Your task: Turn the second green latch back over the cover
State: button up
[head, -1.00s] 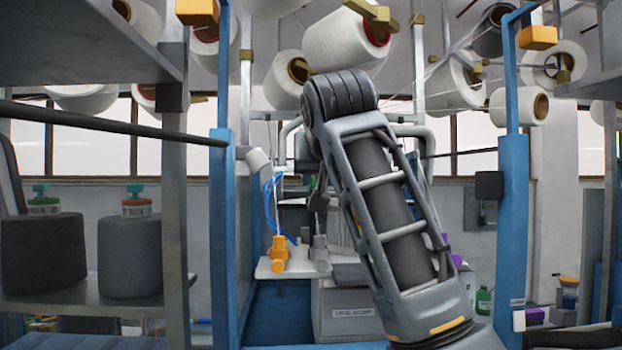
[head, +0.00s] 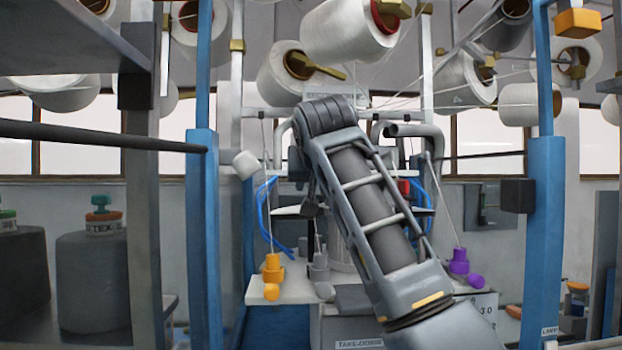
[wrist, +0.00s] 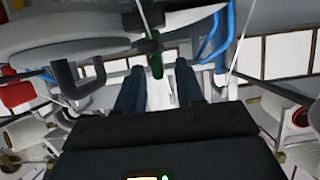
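In the wrist view a small green piece (wrist: 156,65), which looks like a green latch, hangs below a dark round joint. It lies in line with the gap between my fingertips. The two dark fingers of my gripper (wrist: 159,70) are apart, with a gap showing on each side of the green piece. I cannot tell how far beyond the fingertips it is, or whether it is the second latch. A pale curved machine part (wrist: 85,40) fills the upper left of that view; I cannot tell if it is the cover. In the head view my arm hides most of the gripper and the latches.
A yellow piece (head: 272,272) stands on the pale shelf (head: 255,292), and a purple one (head: 460,264) is at the right. Blue posts (head: 201,240) and (head: 544,230) flank the opening. White yarn cones (head: 345,30) hang above. Blue hoses (head: 264,215) run beside the machine.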

jog(key=shift+w+f, duration=0.25)
jog(key=shift+w, duration=0.35)
grip_shut()
